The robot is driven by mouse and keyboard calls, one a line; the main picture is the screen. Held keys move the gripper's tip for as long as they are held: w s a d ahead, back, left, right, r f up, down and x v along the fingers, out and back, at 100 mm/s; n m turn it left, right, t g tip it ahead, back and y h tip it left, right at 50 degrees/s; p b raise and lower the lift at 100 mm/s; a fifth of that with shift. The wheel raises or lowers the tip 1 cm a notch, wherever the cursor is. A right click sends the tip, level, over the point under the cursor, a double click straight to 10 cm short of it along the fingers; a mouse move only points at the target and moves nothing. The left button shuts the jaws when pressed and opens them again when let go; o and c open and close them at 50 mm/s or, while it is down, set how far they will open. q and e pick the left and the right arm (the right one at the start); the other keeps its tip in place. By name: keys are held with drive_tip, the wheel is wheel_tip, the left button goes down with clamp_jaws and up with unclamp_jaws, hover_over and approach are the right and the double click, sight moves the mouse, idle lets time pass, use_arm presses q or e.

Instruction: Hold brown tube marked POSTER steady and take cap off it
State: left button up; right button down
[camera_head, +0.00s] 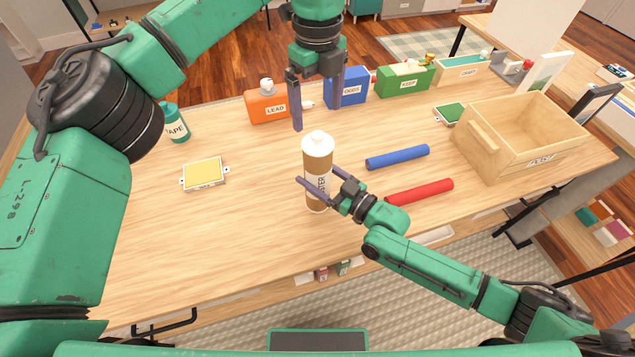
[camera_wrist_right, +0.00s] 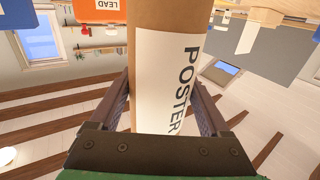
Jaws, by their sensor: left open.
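The brown tube marked POSTER (camera_head: 316,168) stands upright on the table, with its white cap (camera_head: 318,142) on top. My right gripper (camera_head: 318,186) has one finger on each side of the tube's body, below the cap. In the right wrist view the tube (camera_wrist_right: 160,20) fills the gap between the fingers (camera_wrist_right: 162,100), which look closed against its sides. The cap is out of that view. My left gripper (camera_head: 316,117) points down above the cap and a little beyond it, open and empty, apart from the cap.
A blue roll (camera_head: 398,157) and a red roll (camera_head: 420,192) lie to the right, near a wooden crate (camera_head: 485,143). The orange LEAD container (camera_head: 268,104), blue box (camera_head: 346,88) and green box (camera_head: 404,79) stand behind.

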use_arm(q)
drive_tip(key=shift+c, duration=1.2)
drive_tip(key=s+d+f+h, duration=0.1)
drive_tip(key=d+f, duration=0.2)
drive_tip(key=s+d+f+m+h, duration=0.1)
drive_tip(key=d+f, duration=0.2)
drive_tip(key=s+d+f+h, duration=0.1)
drive_tip(key=d+f+h, duration=0.1)
drive_tip(key=d+f, duration=0.1)
drive_tip(key=shift+d+f+m, duration=0.15)
drive_tip(key=shift+d+m, duration=0.25)
drive_tip(key=shift+d, duration=0.1)
drive_tip(key=shift+c, duration=1.3)
drive_tip(key=s+d+f+h, duration=0.4)
drive_tip(key=s+d+h, duration=0.15)
drive_tip(key=d, duration=0.45)
drive_tip(key=s+d+r+n+t+h, duration=0.4)
drive_tip(key=s+d+r+n+h, duration=0.1)
drive_tip(key=d+r+h, duration=0.15)
drive_tip(key=w+a+r+n+t, duration=0.1)
drive_tip(key=a+r+n+t, duration=0.3)
drive_tip(key=n+t, duration=0.45)
drive_tip(key=n+t+y, duration=0.6)
drive_tip(key=n+y, duration=1.1)
approach(318, 134)
drive_tip(key=shift+g, duration=0.25)
drive_tip(key=w, duration=1)
drive_tip(key=shift+a+r, duration=0.2)
drive_tip(key=shift+a, duration=0.1)
clamp_jaws()
